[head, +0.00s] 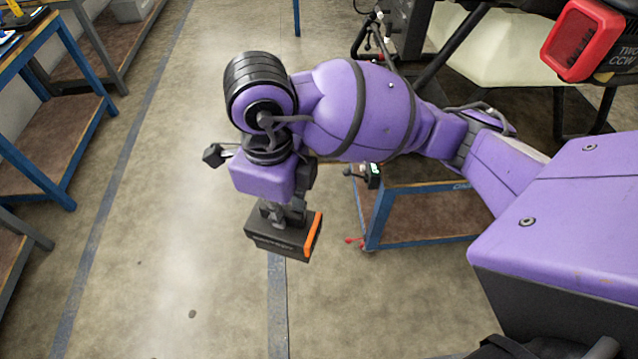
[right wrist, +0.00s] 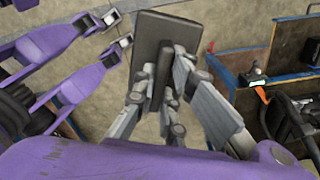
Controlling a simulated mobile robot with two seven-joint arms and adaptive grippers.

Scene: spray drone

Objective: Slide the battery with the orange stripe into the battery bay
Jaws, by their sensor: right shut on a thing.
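The battery (head: 275,240) is a dark block with an orange stripe along its right end. My right gripper (head: 284,212) points down and is shut on it from above, holding it over the floor in the head view. In the right wrist view the fingers (right wrist: 172,80) close around a raised handle-like part of the dark battery (right wrist: 163,32). The stripe is not visible there. Part of the drone (head: 490,45), with a pale tank and dark frame, shows at the upper right of the head view, apart from the battery. I cannot make out the battery bay.
A low blue-framed table (head: 425,187) stands right of the battery, with a small black device (head: 372,175) with a green light at its corner. A red part (head: 582,38) of the drone juts in at upper right. Blue-framed benches (head: 60,115) line the left. Floor between is clear.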

